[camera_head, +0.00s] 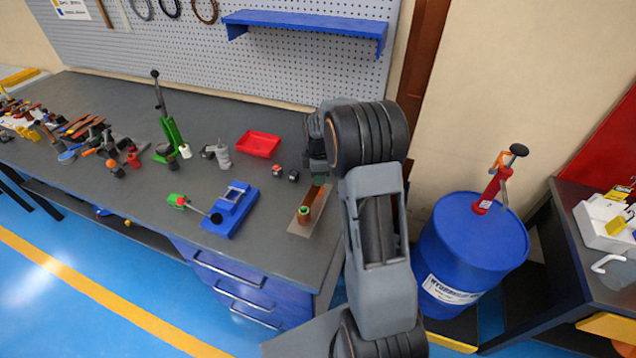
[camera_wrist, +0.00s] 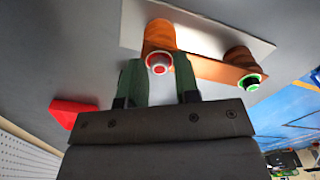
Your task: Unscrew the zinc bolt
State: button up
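A copper-coloured busbar piece with two upright round posts lies on a pale plate (camera_head: 297,226) near the right end of the bench. In the wrist view, one post carries a red-ringed bolt head (camera_wrist: 158,62) and the other a green-ringed one (camera_wrist: 250,81). The green-ringed one also shows in the head view (camera_head: 304,211). I cannot tell by colour which is the zinc bolt. My gripper (camera_wrist: 161,72) has its two green fingers apart, one on each side of the red-ringed head. Whether they touch it is unclear.
Two small dark-and-red parts (camera_head: 285,173) lie between tray and plate. A blue drum (camera_head: 470,250) stands right of the bench. A blue shelf (camera_head: 305,25) hangs behind.

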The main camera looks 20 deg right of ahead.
jog(key=m, duration=0.5)
jog(key=shift+m, duration=0.4)
jog(key=shift+m, duration=0.5)
grip_shut()
